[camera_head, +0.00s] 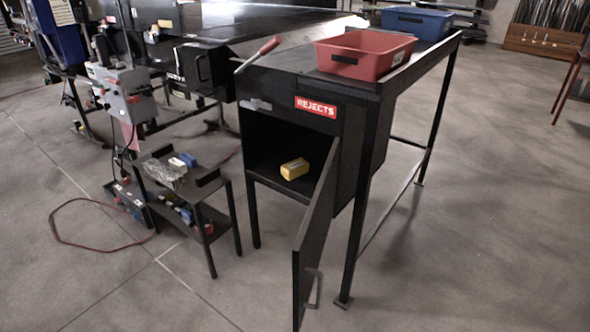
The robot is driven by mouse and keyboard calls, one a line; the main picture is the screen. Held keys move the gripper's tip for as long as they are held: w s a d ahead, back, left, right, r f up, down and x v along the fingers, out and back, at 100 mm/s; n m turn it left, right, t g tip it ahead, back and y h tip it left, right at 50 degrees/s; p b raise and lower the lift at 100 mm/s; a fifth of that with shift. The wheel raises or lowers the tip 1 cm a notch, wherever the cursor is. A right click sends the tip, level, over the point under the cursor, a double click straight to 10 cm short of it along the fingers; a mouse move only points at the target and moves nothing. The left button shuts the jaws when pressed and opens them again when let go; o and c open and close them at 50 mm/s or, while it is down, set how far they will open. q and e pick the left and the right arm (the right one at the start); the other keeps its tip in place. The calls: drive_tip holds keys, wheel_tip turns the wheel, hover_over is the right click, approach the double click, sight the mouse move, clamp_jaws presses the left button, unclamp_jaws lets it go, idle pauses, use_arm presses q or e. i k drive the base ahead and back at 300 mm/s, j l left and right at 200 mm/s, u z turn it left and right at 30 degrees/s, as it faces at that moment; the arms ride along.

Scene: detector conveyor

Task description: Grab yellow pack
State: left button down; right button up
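A small yellow pack (294,169) lies inside the open black rejects cabinet (259,144), on its floor near the open front. The cabinet has a red sign reading REJECTS (316,107) above the opening. Its door (313,248) is swung open toward the viewer, with a handle low on it. The door's edge stands just right of the pack. Neither of my grippers shows in the head view.
A red tray (362,58) and a blue tray (417,22) stand on the table above the cabinet. A small black two-tier stand (209,221) holding several items is at the left. A red cable (62,238) lies on the floor. Open floor lies in front and at right.

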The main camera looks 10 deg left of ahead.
sight(293, 170)
drive_tip(key=i+l, duration=0.7)
